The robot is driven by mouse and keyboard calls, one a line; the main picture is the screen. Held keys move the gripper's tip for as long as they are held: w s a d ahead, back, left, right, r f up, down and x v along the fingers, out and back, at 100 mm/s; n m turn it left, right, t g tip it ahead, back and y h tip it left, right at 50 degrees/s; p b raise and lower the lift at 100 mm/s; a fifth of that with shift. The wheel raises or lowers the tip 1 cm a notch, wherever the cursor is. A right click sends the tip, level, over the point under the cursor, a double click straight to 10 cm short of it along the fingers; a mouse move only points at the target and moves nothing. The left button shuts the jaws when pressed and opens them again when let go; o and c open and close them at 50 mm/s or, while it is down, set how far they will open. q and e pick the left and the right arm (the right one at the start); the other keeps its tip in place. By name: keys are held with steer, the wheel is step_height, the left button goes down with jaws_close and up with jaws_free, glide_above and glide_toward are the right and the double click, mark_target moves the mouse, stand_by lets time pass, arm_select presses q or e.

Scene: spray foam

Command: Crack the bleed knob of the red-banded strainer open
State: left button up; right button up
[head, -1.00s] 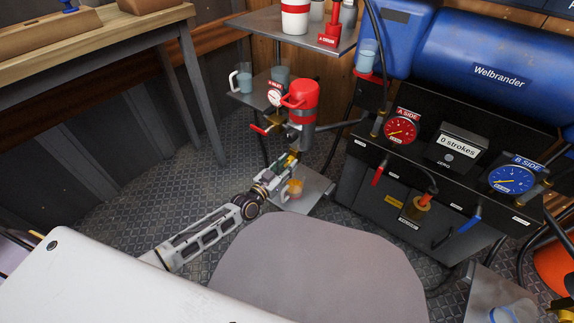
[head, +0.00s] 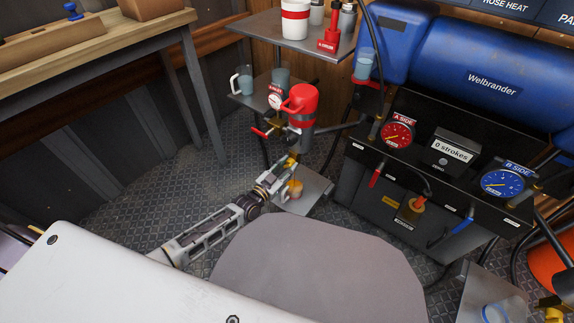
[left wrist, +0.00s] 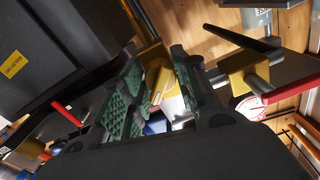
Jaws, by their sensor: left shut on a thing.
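The red-banded strainer (head: 302,122) stands left of centre in the head view, with a red upper part and a grey body below. A gauge (head: 275,101) and a red-handled valve (head: 260,132) sit on its left. My left gripper (head: 291,160) reaches up from below to the brass parts under the strainer. In the left wrist view its green-padded fingers (left wrist: 160,85) are closed around a brass-coloured piece (left wrist: 168,98), apparently the bleed knob, largely hidden by the fingers. How far the knob is turned cannot be told. My right gripper is out of view.
A low plate with an amber cup (head: 294,188) lies just below the gripper. The proportioner panel with red (head: 397,134) and blue (head: 502,182) gauges stands at right.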

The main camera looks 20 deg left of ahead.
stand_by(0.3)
arm_select(q)
steer(key=o, duration=1)
steer(key=shift+s, duration=0.15)
steer(key=v, duration=1.1)
steer(key=shift+s+a, duration=0.15)
steer(key=shift+s, duration=0.2)
steer(key=shift+s, duration=0.15)
stand_by(0.4)
